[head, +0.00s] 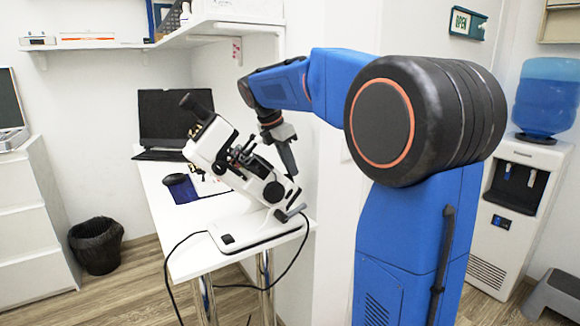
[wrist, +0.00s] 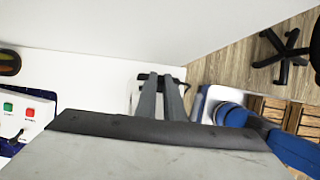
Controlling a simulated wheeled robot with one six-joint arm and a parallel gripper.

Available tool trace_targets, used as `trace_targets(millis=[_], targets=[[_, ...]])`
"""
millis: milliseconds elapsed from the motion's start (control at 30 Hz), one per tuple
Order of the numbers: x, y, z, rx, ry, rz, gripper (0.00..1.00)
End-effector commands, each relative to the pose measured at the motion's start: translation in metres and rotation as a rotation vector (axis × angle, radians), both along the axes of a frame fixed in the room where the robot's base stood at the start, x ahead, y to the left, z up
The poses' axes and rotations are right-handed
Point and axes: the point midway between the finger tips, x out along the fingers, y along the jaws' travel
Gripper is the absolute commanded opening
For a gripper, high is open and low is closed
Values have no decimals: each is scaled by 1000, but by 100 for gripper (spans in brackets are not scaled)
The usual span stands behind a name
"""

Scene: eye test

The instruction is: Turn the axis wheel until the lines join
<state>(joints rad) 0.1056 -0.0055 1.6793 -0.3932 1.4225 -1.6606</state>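A white and black lensmeter (head: 225,155) stands tilted on its base on a white table. Its round dark wheel with a white centre (head: 274,192) shows at the lower right end of its body; I cannot tell if this is the axis wheel. My gripper (head: 291,172) points down just above and right of this end; contact is unclear. In the wrist view, the two grey fingers (wrist: 160,76) lie close together with a narrow gap and nothing seen held. Part of a dark-edged white object shows behind them. The lines are not visible in either view.
A dark laptop (head: 175,118) stands behind the lensmeter, and a dark blue item (head: 182,189) lies left of it. A black cable (head: 188,240) hangs off the table's front. A wall (head: 315,180) stands close on the right. A shelf (head: 140,46) is above.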

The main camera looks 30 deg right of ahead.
Motion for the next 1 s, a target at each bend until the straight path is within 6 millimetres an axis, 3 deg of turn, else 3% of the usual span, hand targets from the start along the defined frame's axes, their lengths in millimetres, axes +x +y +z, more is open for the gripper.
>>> trace_targets(millis=[500, 967, 1000], targets=[[-23, 2, -2, 6, -208, -206, 0], [-25, 2, -2, 8, -249, -248, 0], [-25, 2, -2, 8, -248, -247, 18]])
